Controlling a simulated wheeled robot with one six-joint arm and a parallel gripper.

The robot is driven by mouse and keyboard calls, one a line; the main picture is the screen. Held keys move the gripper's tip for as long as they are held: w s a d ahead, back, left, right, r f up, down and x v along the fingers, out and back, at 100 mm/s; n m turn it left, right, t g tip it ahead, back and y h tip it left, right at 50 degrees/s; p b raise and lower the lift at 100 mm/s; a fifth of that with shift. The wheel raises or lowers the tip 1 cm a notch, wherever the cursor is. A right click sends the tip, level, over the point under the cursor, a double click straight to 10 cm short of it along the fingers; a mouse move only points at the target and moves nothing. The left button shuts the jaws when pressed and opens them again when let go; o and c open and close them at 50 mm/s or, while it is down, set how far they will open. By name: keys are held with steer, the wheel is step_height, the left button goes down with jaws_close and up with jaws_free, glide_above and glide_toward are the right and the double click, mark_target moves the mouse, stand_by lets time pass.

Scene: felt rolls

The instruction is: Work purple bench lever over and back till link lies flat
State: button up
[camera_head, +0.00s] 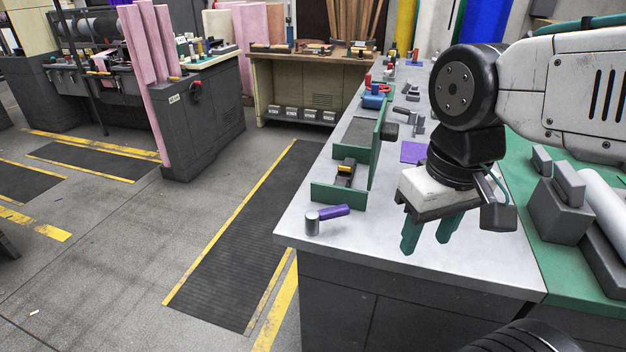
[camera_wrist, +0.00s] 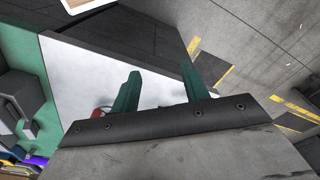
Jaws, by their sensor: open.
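The purple lever (camera_head: 332,213) is at the near left corner of the grey bench top (camera_head: 370,237). It sticks out to the right from a short grey post (camera_head: 312,223), roughly level. I cannot make out a separate link. My gripper (camera_head: 430,238) is open and empty, pointing down over the bench, to the right of the lever and clearly apart from it. In the wrist view my two green fingers (camera_wrist: 160,70) are spread above the pale bench top (camera_wrist: 80,75). The lever cannot be made out there.
A green open-sided frame (camera_head: 375,155) with a small black and yellow part stands just behind the lever. A purple square (camera_head: 414,152) lies on the bench behind my gripper. Grey blocks (camera_head: 560,210) stand on the green mat (camera_head: 545,255) at right. Bare bench lies between lever and gripper.

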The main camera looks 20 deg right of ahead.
steer(key=w+f+n+g, duration=0.2)
steer(key=w+f+n, duration=0.1)
steer(key=w, duration=0.6)
steer(key=n+t, duration=0.1)
steer(key=n, duration=1.3)
glide_above(337, 208)
step_height(337, 208, down, 4)
steer(key=shift+r, duration=0.2)
steer(key=shift+n, duration=0.3)
steer(key=shift+f, duration=0.1)
steer(key=shift+f+n, duration=0.3)
step_height(337, 208, down, 7)
steer(key=shift+f, duration=0.1)
steer(key=shift+c, duration=0.3)
